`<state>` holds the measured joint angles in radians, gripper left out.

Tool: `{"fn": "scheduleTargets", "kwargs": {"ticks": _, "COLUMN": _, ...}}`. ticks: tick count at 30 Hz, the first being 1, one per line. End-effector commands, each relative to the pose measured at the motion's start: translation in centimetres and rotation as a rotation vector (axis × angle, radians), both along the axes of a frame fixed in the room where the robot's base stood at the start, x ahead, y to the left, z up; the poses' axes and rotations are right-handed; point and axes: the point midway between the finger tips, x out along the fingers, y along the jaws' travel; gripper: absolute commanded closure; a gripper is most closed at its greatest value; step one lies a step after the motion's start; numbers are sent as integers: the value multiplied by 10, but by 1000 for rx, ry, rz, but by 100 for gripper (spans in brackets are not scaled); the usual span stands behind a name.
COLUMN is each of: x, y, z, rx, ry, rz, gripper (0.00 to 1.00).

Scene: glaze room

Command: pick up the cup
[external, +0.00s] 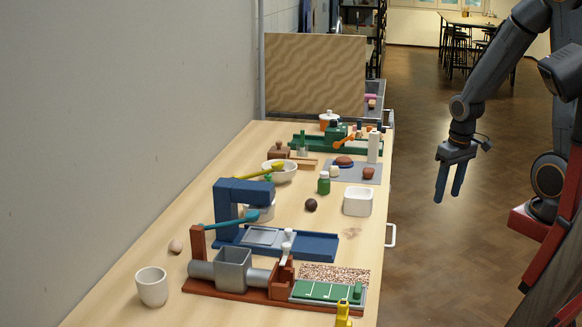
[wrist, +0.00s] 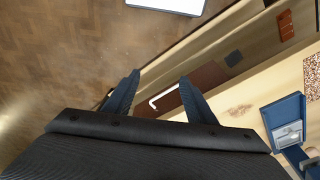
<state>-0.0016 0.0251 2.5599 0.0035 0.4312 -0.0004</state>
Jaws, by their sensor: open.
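A white cup (external: 152,287) stands upright at the near left of the wooden table in the external view. My gripper (external: 447,199) hangs over the floor to the right of the table, fingers pointing down, far from the cup. Its two blue fingers are apart, with nothing between them. In the wrist view, my gripper (wrist: 159,78) is also open and empty, in front of the table's side with its white handle (wrist: 164,96). I do not see the cup in the wrist view.
A red-brown press with a grey hopper (external: 234,268) stands right of the cup, and a blue press (external: 228,205) behind it. A white square dish (external: 357,202), a dark ball (external: 311,205) and a white bowl (external: 279,173) are farther back. A grey wall (external: 110,120) borders the left.

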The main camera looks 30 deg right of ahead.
Motion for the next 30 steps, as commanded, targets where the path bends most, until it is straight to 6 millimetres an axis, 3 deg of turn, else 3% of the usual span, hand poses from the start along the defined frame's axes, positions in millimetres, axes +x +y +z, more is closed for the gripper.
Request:
{"fn": "scheduleTargets", "kwargs": {"ticks": 11, "x": 0, "y": 0, "z": 0, "rx": 0, "ry": 0, "rz": 0, "gripper": 49}}
{"fn": "scheduleTargets", "kwargs": {"ticks": 16, "x": 0, "y": 0, "z": 0, "rx": 0, "ry": 0, "rz": 0, "gripper": 25}}
{"fn": "scheduleTargets", "kwargs": {"ticks": 25, "x": 0, "y": 0, "z": 2, "rx": 0, "ry": -1, "rz": 0, "gripper": 25}}
{"fn": "scheduleTargets", "kwargs": {"ticks": 30, "x": 2, "y": 0, "z": 26, "rx": 0, "ry": -8, "rz": 0, "gripper": 25}}
